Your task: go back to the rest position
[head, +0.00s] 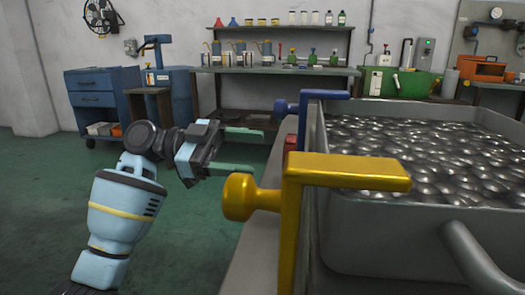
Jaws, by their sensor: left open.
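My left gripper (238,151) is in the middle left of the head view, at the end of my light-blue left arm. Its two greenish fingers are apart and point right, with nothing between them. A yellow handle (345,171) with a round knob (240,197) is in front, below and right of the fingers. A blue handle (322,95) stands farther back, right of the upper finger. Neither handle is held. My right gripper is not in view.
A large grey bin (410,225) full of shiny metal parts (425,150) fills the right side. A workbench (270,71) with bottles and a blue cabinet (92,92) stand along the back wall. The green floor (185,240) at left is clear.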

